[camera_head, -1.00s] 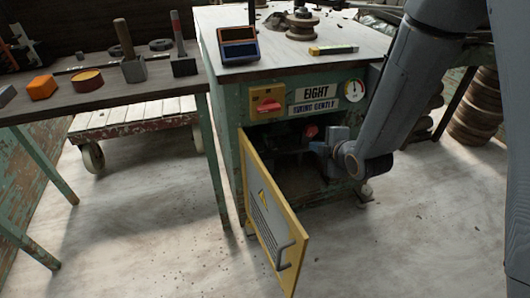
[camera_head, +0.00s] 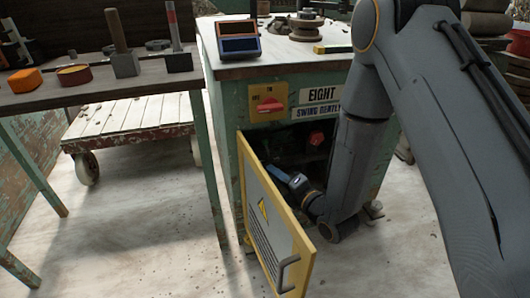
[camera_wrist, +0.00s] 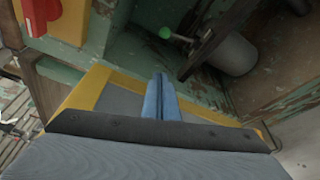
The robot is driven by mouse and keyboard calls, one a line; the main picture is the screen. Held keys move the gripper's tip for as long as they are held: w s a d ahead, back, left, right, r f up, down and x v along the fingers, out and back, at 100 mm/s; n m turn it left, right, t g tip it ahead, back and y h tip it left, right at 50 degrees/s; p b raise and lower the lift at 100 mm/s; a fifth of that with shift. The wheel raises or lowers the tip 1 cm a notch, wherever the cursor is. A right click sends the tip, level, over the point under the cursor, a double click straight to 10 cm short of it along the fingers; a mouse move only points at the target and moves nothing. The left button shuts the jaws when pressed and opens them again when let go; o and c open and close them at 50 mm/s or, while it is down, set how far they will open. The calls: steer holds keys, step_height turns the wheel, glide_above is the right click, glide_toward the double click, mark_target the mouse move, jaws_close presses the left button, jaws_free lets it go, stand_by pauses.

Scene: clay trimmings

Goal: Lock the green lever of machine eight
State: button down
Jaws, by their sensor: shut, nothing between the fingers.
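Machine eight (camera_head: 230,140) is a worn green cabinet with an "EIGHT" plate (camera_head: 319,94). Its yellow-framed door (camera_head: 275,232) stands open to the front. The green lever shows in the wrist view as a green ball knob (camera_wrist: 166,33) on a thin metal rod inside the cabinet; I cannot make it out in the head view. My gripper (camera_head: 278,172) is low in front of the cabinet opening, close to the door's inner side. In the wrist view its blue fingers (camera_wrist: 159,84) are together and empty, apart from the green knob.
A red switch (camera_head: 268,104) on a yellow plate is above the opening. A red knob (camera_head: 316,138) is inside. A bench (camera_head: 100,90) with tools and a slatted cart (camera_head: 130,116) stand left. My arm covers the cabinet's right side. Floor in front is clear.

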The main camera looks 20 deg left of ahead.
mark_target(267, 148)
steer(key=w+a+b, duration=0.4)
steer(key=w+a, duration=0.2)
steer(key=w, duration=0.3)
steer(key=shift+w+a, duration=0.2)
steer(key=shift+w, duration=0.2)
